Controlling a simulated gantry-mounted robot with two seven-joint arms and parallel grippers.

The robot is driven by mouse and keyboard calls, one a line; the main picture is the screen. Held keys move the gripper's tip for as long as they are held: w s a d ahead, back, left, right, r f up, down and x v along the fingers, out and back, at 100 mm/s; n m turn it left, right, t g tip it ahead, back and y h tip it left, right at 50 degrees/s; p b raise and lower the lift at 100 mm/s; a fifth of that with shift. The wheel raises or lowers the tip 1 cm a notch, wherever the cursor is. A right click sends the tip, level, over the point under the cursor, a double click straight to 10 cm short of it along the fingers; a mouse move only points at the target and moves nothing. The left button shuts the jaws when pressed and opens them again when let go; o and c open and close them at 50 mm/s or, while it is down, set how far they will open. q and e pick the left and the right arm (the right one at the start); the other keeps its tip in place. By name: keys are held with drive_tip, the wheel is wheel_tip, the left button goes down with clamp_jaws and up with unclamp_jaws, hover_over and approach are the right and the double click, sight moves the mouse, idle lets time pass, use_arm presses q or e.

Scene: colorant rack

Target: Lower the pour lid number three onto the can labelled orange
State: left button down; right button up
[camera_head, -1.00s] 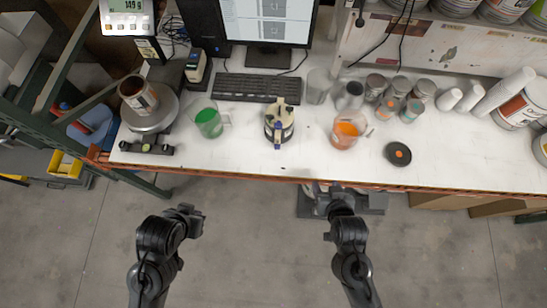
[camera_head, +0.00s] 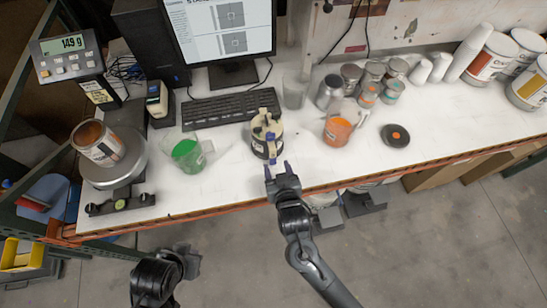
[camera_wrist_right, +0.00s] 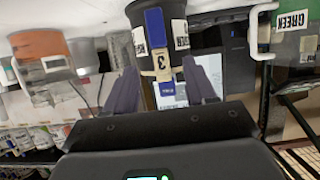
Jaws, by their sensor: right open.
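The pour lid (camera_head: 265,122), cream with blue parts, sits on a dark can (camera_head: 262,150) near the table's middle. In the right wrist view the lid's cream tab (camera_wrist_right: 162,65) bears a 3, with a blue handle (camera_wrist_right: 155,28) above. A clear pouring vessel with orange contents (camera_head: 337,132) stands to its right; it also shows in the right wrist view (camera_wrist_right: 40,45), its label unreadable. My right gripper (camera_head: 278,170) is open and empty, just in front of the lid and can, fingers (camera_wrist_right: 163,88) either side of the tab's line. My left gripper (camera_head: 188,262) hangs off the table's front; its jaws are unclear.
A green vessel (camera_head: 188,155) stands left of the lid. An open can (camera_head: 98,143) rests on a scale at far left. A black disc with an orange centre (camera_head: 395,135) lies at right. Small jars and a keyboard (camera_head: 232,107) fill the back. The front right tabletop is clear.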

sight(273, 155)
drive_tip(key=shift+x, duration=3.9)
drive_tip(key=shift+c, duration=0.4)
drive_tip(key=c, duration=0.5)
clamp_jaws()
drive_tip(key=shift+r, duration=0.2)
drive_tip(key=shift+r+p, duration=0.2)
drive_tip(key=shift+p, duration=0.1)
drive_tip(key=shift+r, duration=0.1)
